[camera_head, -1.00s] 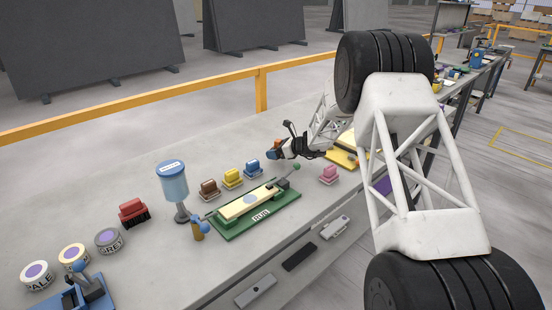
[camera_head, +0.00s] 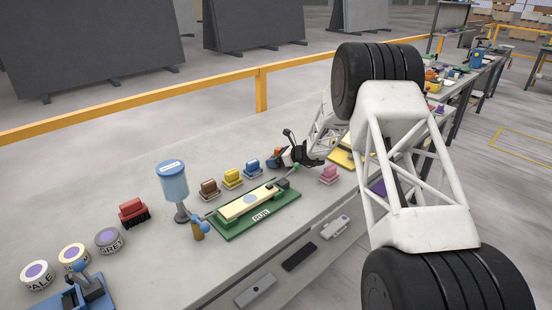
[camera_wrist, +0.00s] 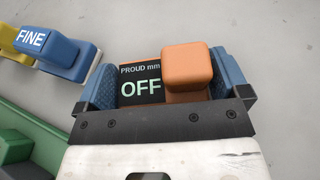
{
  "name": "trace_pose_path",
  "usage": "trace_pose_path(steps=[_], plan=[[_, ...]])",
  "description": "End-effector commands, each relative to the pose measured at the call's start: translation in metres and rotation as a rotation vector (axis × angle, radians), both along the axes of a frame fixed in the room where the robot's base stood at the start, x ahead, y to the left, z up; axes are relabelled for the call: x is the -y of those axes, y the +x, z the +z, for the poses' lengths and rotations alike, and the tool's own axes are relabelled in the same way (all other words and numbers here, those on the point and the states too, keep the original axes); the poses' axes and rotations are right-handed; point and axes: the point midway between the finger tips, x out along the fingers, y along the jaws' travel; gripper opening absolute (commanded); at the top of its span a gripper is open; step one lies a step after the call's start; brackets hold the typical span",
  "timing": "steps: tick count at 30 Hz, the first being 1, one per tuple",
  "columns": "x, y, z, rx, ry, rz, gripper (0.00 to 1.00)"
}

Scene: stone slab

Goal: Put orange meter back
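The orange meter (camera_wrist: 187,70) sits between my gripper's blue finger pads in the wrist view. Its dark display reads "PROUD mm" and "OFF". My gripper (camera_wrist: 165,86) has a pad against each side of the meter and appears shut on it. In the head view, my gripper (camera_head: 283,155) is low over the bench, just right of the far blue block, with a bit of the orange meter (camera_head: 278,150) showing. Whether the meter's underside touches the bench cannot be told.
The blue block marked FINE (camera_wrist: 66,55) lies left of my gripper. A green fixture (camera_head: 255,213) holding a pale strip is in front, and a pink block (camera_head: 329,174) is to the right. Yellow (camera_head: 232,177) and brown (camera_head: 209,188) blocks stand farther left. Bare bench lies behind.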

Motion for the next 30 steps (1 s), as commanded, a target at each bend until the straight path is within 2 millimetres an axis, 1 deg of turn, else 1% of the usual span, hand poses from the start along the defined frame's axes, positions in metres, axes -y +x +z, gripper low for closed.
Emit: trace_pose_path(steps=[8, 12, 14, 20, 30], plan=[[0.000, 0.000, 0.000, 0.000, 0.000, 0.000, 1.00], [0.000, 0.000, 0.004, 0.001, 0.000, 0.000, 1.00], [0.003, -0.001, 0.005, 0.000, 0.000, -0.001, 1.00], [0.020, -0.008, 0.013, 0.002, -0.001, -0.001, 1.00], [0.066, -0.027, 0.032, 0.001, 0.000, -0.002, 1.00]])
